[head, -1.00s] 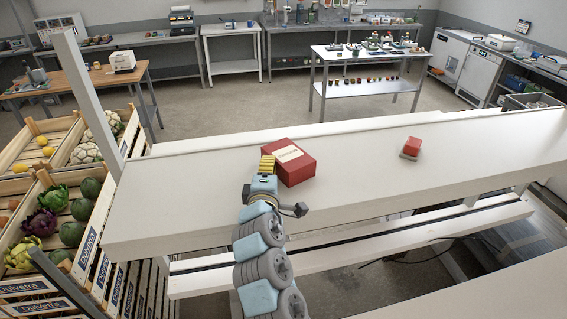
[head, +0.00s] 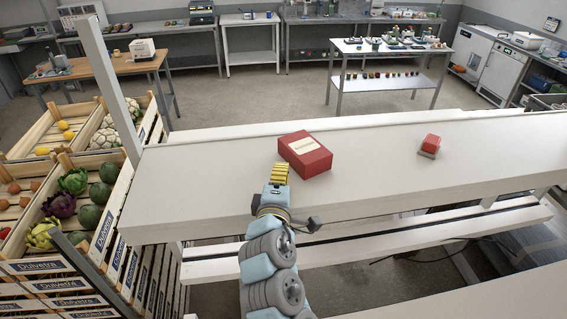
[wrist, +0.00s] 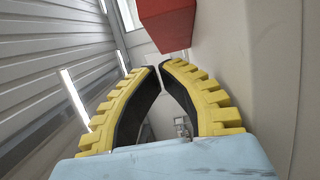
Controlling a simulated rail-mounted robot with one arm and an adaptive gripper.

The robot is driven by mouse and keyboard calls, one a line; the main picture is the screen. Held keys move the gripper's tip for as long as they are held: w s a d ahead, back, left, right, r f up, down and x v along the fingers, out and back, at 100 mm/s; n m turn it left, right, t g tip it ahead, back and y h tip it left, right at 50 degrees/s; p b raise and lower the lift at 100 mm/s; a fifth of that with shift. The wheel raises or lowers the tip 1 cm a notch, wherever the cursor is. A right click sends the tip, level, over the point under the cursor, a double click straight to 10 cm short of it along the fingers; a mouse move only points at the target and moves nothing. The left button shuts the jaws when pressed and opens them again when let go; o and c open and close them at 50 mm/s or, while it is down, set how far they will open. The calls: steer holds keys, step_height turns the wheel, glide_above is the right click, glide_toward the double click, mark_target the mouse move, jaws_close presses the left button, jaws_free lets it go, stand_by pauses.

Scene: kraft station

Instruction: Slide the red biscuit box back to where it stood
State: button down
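The red biscuit box (head: 306,155), with a pale label on top, lies flat on the white shelf top, left of its middle. My gripper (head: 281,170), with yellow ridged fingers, is just off the box's near left corner, low over the shelf. In the wrist view, my gripper (wrist: 159,67) has its fingertips almost together, with only a thin gap and nothing between them. The red box (wrist: 168,22) is beyond the tips, up and slightly right. Whether the fingers touch the box is unclear, but they do not hold it.
A small red and grey block (head: 429,145) sits further right on the white shelf (head: 215,185). Shelf surface between the box and block is clear. Vegetable crates (head: 100,200) stand at the left, below the shelf end. A lower white rail runs along the near side.

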steer(key=shift+v, duration=3.1)
